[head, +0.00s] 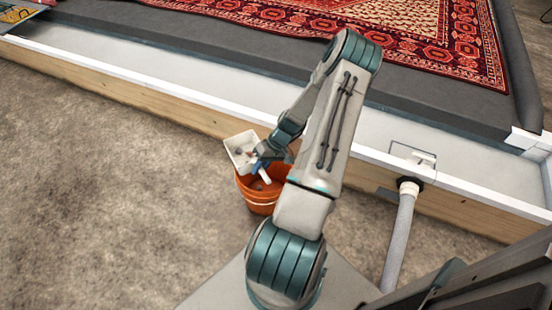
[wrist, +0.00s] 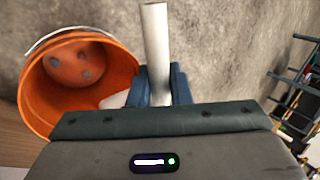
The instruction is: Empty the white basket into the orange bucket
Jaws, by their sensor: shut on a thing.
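The orange bucket (head: 262,207) stands on the floor beside the pit's wooden edge; in the wrist view its open mouth (wrist: 38,100) is at the left. Several small grey things show at its bottom, blurred. The white basket (head: 233,146) is in the air, tilted, at the bucket's upper left rim; a few small dark or reddish spots show inside it. My gripper (head: 262,164) is over the bucket. In the wrist view my gripper (wrist: 157,88) is shut around a white bar (wrist: 155,40), which looks like the basket's handle. Most of the basket is hidden there.
A low wooden wall with a white ledge (head: 120,75) runs behind the bucket. A grey hose (head: 398,240) comes down at the right. The floor (head: 90,200) at the left is clear.

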